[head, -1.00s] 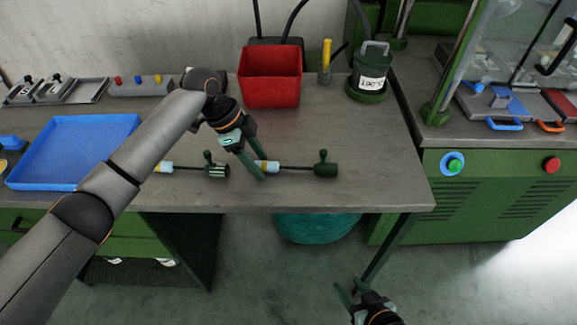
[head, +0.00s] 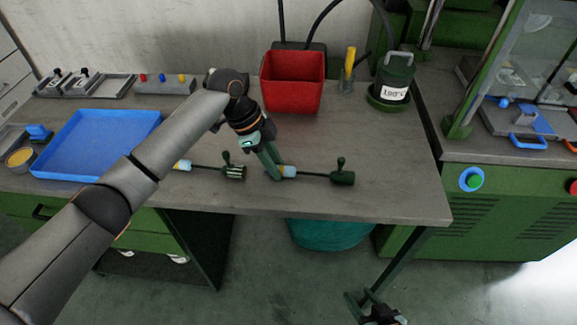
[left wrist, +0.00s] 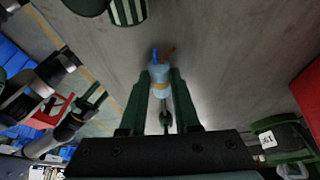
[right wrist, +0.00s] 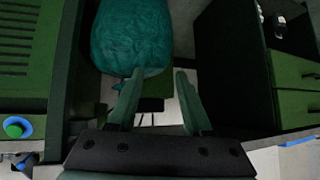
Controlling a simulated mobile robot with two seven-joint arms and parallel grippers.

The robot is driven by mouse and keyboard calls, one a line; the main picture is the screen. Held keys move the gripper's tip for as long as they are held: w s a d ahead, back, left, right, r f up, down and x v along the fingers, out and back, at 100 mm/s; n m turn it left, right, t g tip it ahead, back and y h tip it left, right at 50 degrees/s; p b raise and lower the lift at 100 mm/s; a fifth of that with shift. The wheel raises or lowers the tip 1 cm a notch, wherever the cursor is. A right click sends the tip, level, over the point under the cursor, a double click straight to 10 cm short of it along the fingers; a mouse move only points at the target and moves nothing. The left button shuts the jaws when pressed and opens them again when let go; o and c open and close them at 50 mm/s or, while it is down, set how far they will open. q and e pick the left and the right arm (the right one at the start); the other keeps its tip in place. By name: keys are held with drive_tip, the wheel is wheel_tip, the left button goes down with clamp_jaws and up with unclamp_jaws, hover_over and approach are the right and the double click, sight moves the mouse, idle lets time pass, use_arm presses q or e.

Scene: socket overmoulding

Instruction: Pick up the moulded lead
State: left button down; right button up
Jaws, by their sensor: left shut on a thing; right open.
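Two dark leads with light blue ends lie along the front of the grey bench in the head view. The right-hand lead (head: 314,175) runs from its light blue end (head: 289,171) to a dark green piece with an upright knob (head: 342,177). My left gripper (head: 276,172) is shut on that light blue end, low over the bench. The left wrist view shows the light blue end (left wrist: 160,76) between the fingertips, with blue and reddish wire tips. The left-hand lead (head: 206,169) ends at a striped green piece (head: 234,172). My right gripper (right wrist: 157,97) is open and empty below the bench front.
A blue tray (head: 98,172) lies left on the bench, partly behind my left arm. A red bin (head: 292,82) and a green pot marked with a temperature (head: 396,75) stand at the back. A teal bag (head: 328,235) is under the bench. The bench's right front is clear.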

use_arm(q)
drive_tip(key=shift+r, duration=0.55)
wheel_tip(320, 180, up, 2)
drive_tip(key=shift+r, duration=0.15)
drive_tip(key=s+d+r+p, duration=0.2)
drive_tip(key=s+r, duration=0.7)
drive_tip(key=s, duration=0.5)
drive_tip(key=shift+r, duration=0.25)
use_arm(e)
drive_tip(key=shift+s+d+r, duration=0.3)
drive_tip(key=shift+d+r, duration=0.15)
drive_tip(key=shift+d, duration=0.1)
use_arm(q)
drive_tip(key=c, duration=1.2)
unclamp_jaws()
drive_tip(key=shift+w, duration=0.1)
clamp_jaws()
use_arm(e)
drive_tip(key=shift+r, duration=0.1)
